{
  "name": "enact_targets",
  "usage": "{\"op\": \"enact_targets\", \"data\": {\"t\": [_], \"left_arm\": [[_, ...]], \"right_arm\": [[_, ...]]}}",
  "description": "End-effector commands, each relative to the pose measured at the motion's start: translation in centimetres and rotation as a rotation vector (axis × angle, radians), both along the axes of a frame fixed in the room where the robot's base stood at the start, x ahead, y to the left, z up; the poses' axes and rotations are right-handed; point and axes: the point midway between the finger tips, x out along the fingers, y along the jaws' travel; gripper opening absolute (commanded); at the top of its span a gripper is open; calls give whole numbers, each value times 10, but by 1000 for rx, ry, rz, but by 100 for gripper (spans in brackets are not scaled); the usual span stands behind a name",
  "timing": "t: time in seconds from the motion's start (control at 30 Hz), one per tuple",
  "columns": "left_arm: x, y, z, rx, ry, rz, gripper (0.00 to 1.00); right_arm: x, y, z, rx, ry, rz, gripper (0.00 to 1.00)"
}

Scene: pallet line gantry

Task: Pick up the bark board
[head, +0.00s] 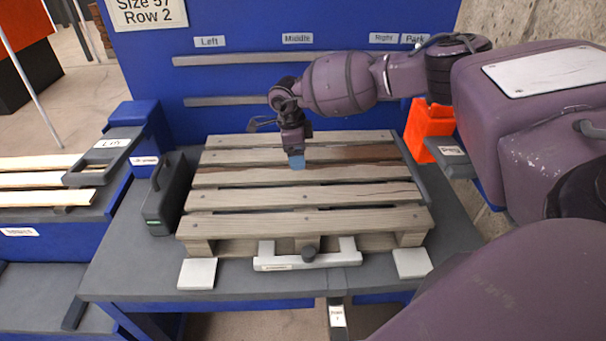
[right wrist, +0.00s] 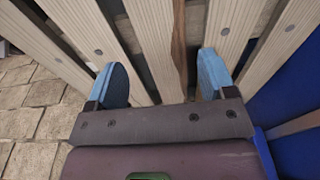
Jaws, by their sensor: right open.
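The wooden pallet (head: 310,222) lies on a grey table with its slats running left to right. The bark board (head: 365,153), a slat toward the back with a dark brown strip, is partly hidden behind my right gripper. The brown strip (right wrist: 180,45) also shows in the right wrist view, between the two blue fingers. My right gripper (head: 297,163) points down over the back half of the pallet. In the right wrist view my right gripper (right wrist: 163,80) is open, with nothing held. Whether its fingertips touch the wood I cannot tell. My left gripper is not in view.
A white clamp bar (head: 300,260) with a dark knob sits at the pallet's front. A dark handled block (head: 165,195) stands left of it, and an orange bin (head: 425,128) stands at the back right. Light boards (head: 45,180) lie on the left rack. A blue panel stands behind.

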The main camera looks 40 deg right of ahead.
Motion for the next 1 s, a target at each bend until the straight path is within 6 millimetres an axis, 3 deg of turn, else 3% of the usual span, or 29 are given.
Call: {"op": "enact_targets", "data": {"t": [0.27, 0.6, 0.83, 0.87, 1.0], "left_arm": [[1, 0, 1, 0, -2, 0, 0], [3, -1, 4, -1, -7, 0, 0], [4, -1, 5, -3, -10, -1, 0], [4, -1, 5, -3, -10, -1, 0], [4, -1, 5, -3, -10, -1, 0]], "right_arm": [[-3, -4, -18, -2, 1, -1, 77], [-8, -13, -59, -2, 1, -1, 77], [-8, -13, -61, -1, -1, 0, 77], [-8, -13, -61, -1, -1, -1, 75], [-8, -13, -61, -1, 0, -1, 54]]}}
